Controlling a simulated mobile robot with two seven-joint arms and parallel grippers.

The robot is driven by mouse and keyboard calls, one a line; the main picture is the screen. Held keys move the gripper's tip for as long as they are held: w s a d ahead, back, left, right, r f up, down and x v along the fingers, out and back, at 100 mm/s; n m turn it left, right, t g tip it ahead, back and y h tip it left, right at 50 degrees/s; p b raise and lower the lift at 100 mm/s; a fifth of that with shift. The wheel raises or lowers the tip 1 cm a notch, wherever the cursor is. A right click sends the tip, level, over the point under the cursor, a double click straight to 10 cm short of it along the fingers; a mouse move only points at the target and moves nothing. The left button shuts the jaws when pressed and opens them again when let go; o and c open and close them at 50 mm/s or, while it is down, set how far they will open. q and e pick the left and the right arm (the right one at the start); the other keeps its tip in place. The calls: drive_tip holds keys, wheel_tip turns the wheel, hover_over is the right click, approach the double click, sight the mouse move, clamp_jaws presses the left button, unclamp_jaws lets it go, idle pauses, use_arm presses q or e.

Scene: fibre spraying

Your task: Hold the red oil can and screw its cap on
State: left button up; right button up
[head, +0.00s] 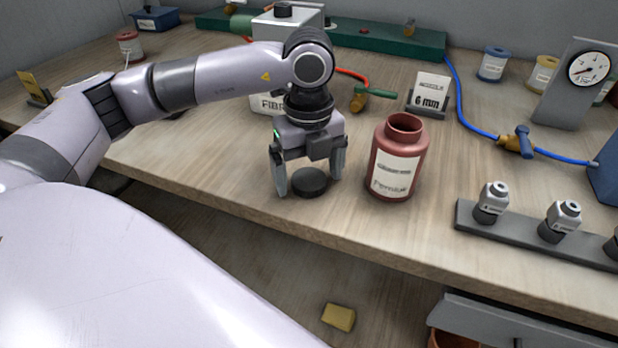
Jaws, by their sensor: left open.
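The red oil can (397,160) stands upright on the wooden workbench with its round mouth open on top. A black round cap (310,182) lies flat on the bench to the left of the can, near the front edge. My left gripper (309,182) points down over the cap. Its two fingers are open, one on each side of the cap, with the tips near the bench. I cannot tell whether a finger touches the cap. My right gripper is not in view.
A rack (530,236) with several grey fittings lies right of the can. A "6 mm" sign (430,92) stands behind it. A blue hose (470,120) with a brass fitting crosses the right side. A yellow block (339,317) lies below the bench (230,180).

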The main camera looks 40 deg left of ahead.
sight(309, 178)
use_arm(q)
drive_tip(key=c, duration=1.1)
drive_tip(key=shift+r, duration=0.1)
wheel_tip(309, 178, up, 20)
drive_tip(key=p, duration=0.3)
